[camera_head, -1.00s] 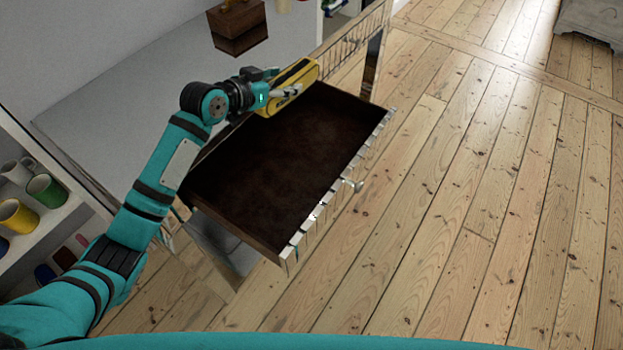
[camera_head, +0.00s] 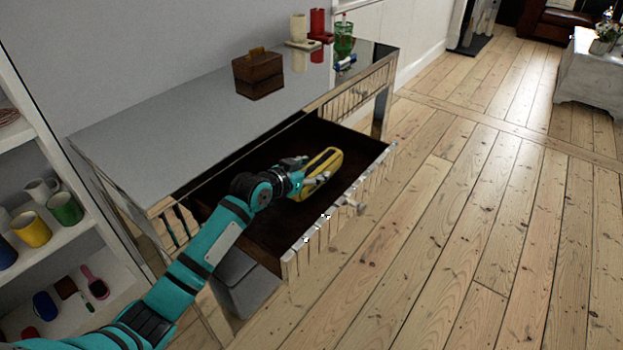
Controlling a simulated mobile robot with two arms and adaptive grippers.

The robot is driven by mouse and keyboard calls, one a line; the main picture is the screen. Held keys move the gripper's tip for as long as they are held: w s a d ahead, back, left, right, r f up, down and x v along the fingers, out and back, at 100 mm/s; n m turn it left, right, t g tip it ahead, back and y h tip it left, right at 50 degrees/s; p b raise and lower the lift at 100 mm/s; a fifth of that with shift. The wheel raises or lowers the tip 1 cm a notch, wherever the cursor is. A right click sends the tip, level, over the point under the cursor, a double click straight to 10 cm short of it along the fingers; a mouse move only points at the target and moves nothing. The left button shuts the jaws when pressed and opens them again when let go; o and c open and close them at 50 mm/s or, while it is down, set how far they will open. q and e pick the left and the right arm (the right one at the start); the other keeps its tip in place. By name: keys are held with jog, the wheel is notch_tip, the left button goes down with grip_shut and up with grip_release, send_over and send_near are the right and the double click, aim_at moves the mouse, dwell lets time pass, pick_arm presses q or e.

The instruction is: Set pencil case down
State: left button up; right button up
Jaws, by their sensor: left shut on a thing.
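The pencil case (camera_head: 326,165) is yellow with dark markings. My left gripper (camera_head: 308,178) is shut on it. The gripper and case are over or inside the open drawer (camera_head: 270,234) of the mirrored table, toward its right half. I cannot tell whether the case touches the drawer's dark bottom. Part of the case is hidden by the gripper. My right gripper is not in view.
A white shelf (camera_head: 60,235) with mugs stands at left. The floorboards (camera_head: 480,220) at right are clear.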

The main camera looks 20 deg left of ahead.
pick_arm(q)
jog(key=shift+f, duration=0.8)
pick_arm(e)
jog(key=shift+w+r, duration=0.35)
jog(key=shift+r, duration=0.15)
pick_arm(q)
jog(key=shift+f, duration=0.2)
jog(key=o, duration=1.3)
jog(key=shift+c, duration=0.2)
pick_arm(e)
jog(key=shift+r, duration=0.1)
pick_arm(q)
jog(key=shift+r, duration=0.1)
jog(key=shift+s+a+r, duration=0.1)
jog(key=shift+s+r, duration=0.05)
jog(key=p+v, duration=0.1)
jog(key=v, duration=0.6)
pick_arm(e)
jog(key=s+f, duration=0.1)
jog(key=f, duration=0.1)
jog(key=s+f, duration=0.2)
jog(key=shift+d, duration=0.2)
